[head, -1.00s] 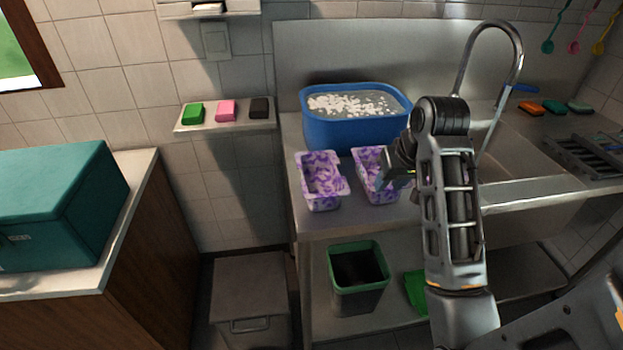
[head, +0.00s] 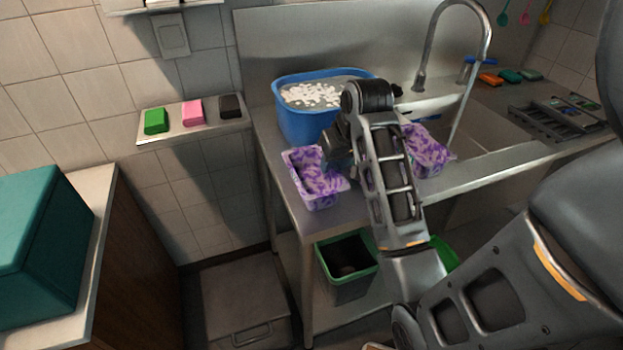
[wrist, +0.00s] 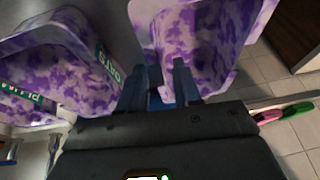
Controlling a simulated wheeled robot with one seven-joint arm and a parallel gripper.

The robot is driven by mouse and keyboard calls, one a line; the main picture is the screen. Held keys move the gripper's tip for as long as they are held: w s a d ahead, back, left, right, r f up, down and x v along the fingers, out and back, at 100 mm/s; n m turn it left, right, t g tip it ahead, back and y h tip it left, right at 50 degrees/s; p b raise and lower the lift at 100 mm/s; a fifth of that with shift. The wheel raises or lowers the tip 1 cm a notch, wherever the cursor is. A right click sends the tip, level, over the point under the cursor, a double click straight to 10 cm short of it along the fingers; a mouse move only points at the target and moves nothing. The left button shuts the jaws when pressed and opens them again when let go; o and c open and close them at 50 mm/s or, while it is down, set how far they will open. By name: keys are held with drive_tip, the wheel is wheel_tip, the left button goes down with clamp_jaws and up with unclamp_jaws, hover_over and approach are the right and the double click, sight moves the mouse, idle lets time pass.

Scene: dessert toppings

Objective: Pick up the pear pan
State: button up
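Purple-and-white mottled pans stand on the metal counter. In the head view, one pan (head: 316,182) is left of my arm and another (head: 428,150) is behind it on the right. The wrist view shows a pan (wrist: 205,40) at the fingertips, a middle pan (wrist: 75,62) with a green label seeming to read OATS, and a far-left pan (wrist: 18,108) with a label seeming to read PLUM. No pear label is readable; the fingertip pan shows none. My gripper (wrist: 160,82) is open, its fingers apart at this pan's near edge. Whether they straddle the rim is unclear. My arm hides the fingers in the head view.
A blue tub (head: 298,123) of water with white bits stands behind the pans. The sink and faucet (head: 432,45) are to the right. A wall shelf (head: 190,135) holds green, pink and black blocks. A green-rimmed bin (head: 346,285) sits below the counter.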

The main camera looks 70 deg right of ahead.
sight(327, 177)
drive_tip(key=shift+w+p+x, duration=0.15)
drive_tip(key=shift+x, duration=0.95)
drive_tip(key=shift+w+p+x, duration=0.15)
drive_tip(key=shift+x, duration=0.95)
drive_tip(key=shift+d+r, duration=0.15)
clamp_jaws()
